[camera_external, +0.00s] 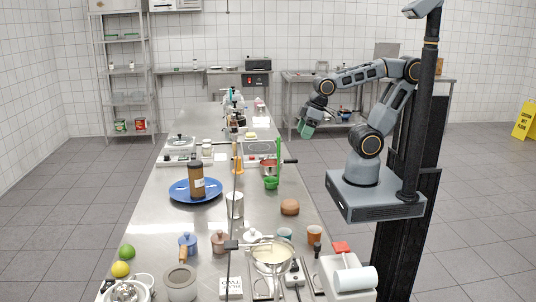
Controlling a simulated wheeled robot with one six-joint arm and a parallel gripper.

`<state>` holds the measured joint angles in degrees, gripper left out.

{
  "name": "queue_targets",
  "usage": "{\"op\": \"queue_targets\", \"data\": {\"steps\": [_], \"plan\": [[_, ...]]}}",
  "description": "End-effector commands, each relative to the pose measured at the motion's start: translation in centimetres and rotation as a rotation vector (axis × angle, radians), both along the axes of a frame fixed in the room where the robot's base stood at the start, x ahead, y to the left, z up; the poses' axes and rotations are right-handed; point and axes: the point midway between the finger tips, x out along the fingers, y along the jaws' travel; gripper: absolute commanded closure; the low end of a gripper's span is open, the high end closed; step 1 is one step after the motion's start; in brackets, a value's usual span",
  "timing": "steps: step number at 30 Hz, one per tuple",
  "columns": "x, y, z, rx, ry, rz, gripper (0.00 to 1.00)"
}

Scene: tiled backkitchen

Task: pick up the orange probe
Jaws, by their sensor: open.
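My gripper (304,131) hangs at the end of my arm, above the floor beyond the right edge of the long steel table. It points down and to the left, is open, and appears empty, apart from everything on the table. I cannot clearly single out the orange probe at this size. A slim orange upright thing (238,165) stands mid-table, left of a green-handled thing; I cannot tell whether it is the probe. An orange-brown cup (314,234) stands near the table's right edge.
The steel table (160,225) is crowded at the front with pots, jars and a pan (272,252). A brown jar (196,180) stands on a blue plate (179,193). A thin upright pole rises mid-table. A brown round thing (290,207) lies at the right.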

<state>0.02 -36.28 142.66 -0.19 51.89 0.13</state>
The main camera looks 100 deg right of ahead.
Motion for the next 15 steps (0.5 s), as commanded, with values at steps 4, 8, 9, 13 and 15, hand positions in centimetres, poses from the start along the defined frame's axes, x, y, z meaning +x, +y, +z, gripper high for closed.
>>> {"op": "queue_targets", "data": {"steps": [4, 8, 9, 13, 15], "plan": [[1.7, -0.2, 0.9, 0.020, 0.028, -0.060, 0.41], [5.7, -0.8, 2.3, 0.062, 0.087, -0.199, 0.41], [7.2, -1.1, 2.7, 0.077, 0.110, -0.254, 0.41], [12.3, -2.2, 3.1, 0.119, 0.183, -0.440, 0.41], [14.9, -2.8, 2.9, 0.138, 0.218, -0.535, 0.41]]}}
